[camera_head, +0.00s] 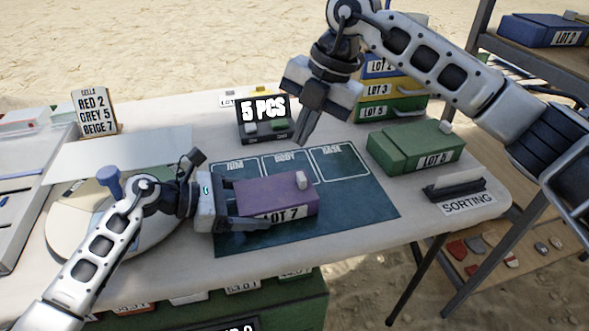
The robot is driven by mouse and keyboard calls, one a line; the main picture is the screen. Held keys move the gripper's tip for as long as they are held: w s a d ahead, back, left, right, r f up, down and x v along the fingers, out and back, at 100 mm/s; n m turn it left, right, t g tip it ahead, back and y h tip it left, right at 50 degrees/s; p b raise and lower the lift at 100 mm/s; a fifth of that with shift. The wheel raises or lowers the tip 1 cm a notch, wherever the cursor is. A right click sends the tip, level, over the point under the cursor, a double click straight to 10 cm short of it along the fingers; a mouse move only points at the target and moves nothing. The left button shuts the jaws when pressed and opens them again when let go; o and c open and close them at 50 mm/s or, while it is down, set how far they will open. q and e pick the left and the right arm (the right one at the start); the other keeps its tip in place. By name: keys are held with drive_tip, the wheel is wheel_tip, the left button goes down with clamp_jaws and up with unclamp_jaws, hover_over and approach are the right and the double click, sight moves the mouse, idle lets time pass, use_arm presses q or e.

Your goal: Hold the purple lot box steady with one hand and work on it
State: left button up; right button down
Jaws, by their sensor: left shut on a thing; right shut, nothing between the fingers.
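The purple lot box (275,193) lies on the dark green mat (350,215), with a "LOT 7" label on its front and a small pale knob (301,180) at its right end. My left gripper (250,208) is shut on the box from its left side, one finger along the front edge. The far finger is partly hidden. My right gripper (308,125) is shut and empty, pointing down above the mat's back edge, behind and above the box and apart from it.
A green "LOT 5" box (412,147) and a "SORTING" sign (467,203) stand to the right. A "5 PCS" display (263,110) and stacked drawers (395,88) stand at the back. A round pale turntable (90,215) is at left. The mat's right part is clear.

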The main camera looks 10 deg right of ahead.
sight(288, 188)
drive_tip(key=a+f+m, duration=0.1)
drive_tip(key=f+m, duration=0.2)
drive_tip(key=a+f+m, duration=0.2)
drive_tip(key=f+m, duration=0.1)
drive_tip(key=a+f+m+g, duration=0.1)
drive_tip(key=a+f+m, duration=0.1)
drive_tip(key=f+m, duration=0.1)
drive_tip(key=shift+s+a+m, duration=0.1)
drive_tip(key=shift+a+m, duration=0.1)
drive_tip(key=shift+m, duration=0.3)
drive_tip(key=d, duration=0.3)
drive_tip(key=shift+w+d+f, duration=0.1)
drive_tip(key=shift+w+d, duration=0.05)
drive_tip(key=shift+w, duration=0.1)
drive_tip(key=shift+d, duration=0.35)
use_arm(q)
drive_tip(key=shift+a+f, duration=0.1)
drive_tip(key=shift+f, duration=0.05)
use_arm(e)
drive_tip(key=d, duration=0.7)
drive_tip(key=w+d, duration=0.1)
drive_tip(key=d, duration=0.2)
drive_tip(key=shift+w+d, duration=0.1)
drive_tip(key=shift+d, duration=0.2)
use_arm(q)
drive_tip(key=shift+c, duration=0.2)
drive_tip(key=shift+o, duration=0.2)
drive_tip(key=shift+s, duration=0.1)
use_arm(e)
drive_tip(key=shift+a, duration=0.2)
